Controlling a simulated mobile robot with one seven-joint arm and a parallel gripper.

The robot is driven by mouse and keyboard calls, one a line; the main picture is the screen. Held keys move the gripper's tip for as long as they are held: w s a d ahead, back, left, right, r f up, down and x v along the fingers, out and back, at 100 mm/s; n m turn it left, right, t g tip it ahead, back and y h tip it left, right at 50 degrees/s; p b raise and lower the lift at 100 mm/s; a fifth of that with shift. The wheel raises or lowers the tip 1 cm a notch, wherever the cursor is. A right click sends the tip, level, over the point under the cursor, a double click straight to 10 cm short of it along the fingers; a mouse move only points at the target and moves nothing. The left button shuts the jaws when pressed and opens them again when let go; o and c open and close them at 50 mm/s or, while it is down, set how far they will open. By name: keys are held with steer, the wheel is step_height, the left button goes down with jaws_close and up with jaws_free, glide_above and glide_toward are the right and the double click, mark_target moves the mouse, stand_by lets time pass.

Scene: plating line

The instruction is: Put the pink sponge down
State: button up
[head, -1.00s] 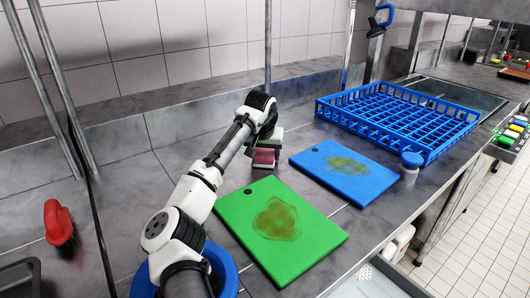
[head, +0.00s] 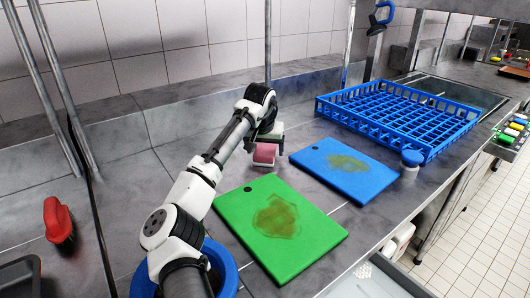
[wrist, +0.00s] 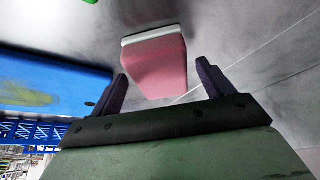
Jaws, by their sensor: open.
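The pink sponge (head: 265,153), with a pale layer along one side, is on the grey worktop just behind the green cutting board. It also shows in the wrist view (wrist: 157,68), beyond the fingertips. My gripper (head: 268,139) is just above the sponge. In the wrist view its two dark fingers (wrist: 160,75) are spread wide, with visible room between each of them and the sponge. The gripper is open and holds nothing. In the head view my gripper covers the upper part of the sponge.
A green board (head: 308,238) and a blue board (head: 362,180), both stained, lie near the sponge. Worktop left of my arm has free room.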

steer(key=b+v, duration=0.1)
steer(key=v, duration=0.9)
steer(key=shift+r, duration=0.25)
steer(key=shift+s+a, duration=0.1)
steer(key=shift+s, duration=0.05)
